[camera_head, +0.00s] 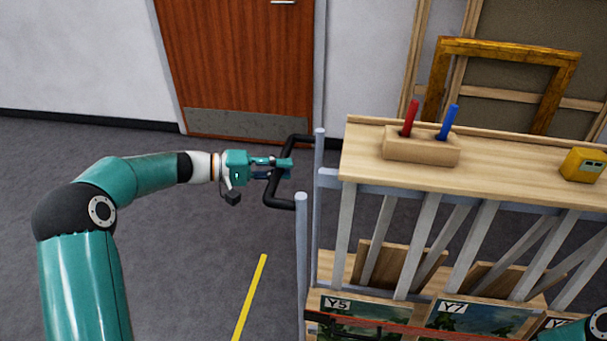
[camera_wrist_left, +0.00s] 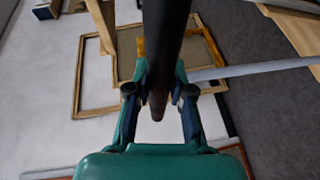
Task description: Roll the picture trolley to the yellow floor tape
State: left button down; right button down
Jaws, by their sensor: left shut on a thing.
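The picture trolley (camera_head: 424,171) stands on the right in the head view, with a wooden top, grey metal bars and framed pictures on its lower level. Its black push handle (camera_head: 284,202) sticks out from its left end. My left gripper (camera_head: 285,167) is shut on this handle; the dark bar (camera_wrist_left: 166,60) runs between its fingers in the left wrist view. The yellow floor tape (camera_head: 250,297) lies on the floor to the left of the trolley, below the gripper.
A wooden block with red and blue tools (camera_head: 421,147) and a yellow device (camera_head: 583,164) sit on the trolley top. Frames (camera_head: 500,50) lean behind it. A brown door (camera_head: 243,70) stands in the back wall. Grey floor (camera_head: 170,265) is clear on the left.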

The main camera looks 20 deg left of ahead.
pick_arm(q)
jog(key=s+a+p, duration=0.2)
jog(key=a+p, duration=0.2)
jog(key=a, duration=1.4)
jog(key=shift+s+a+f, duration=0.15)
jog(key=shift+a+f, duration=0.1)
jog(key=c, duration=1)
grip_release()
jog(key=shift+r, duration=0.1)
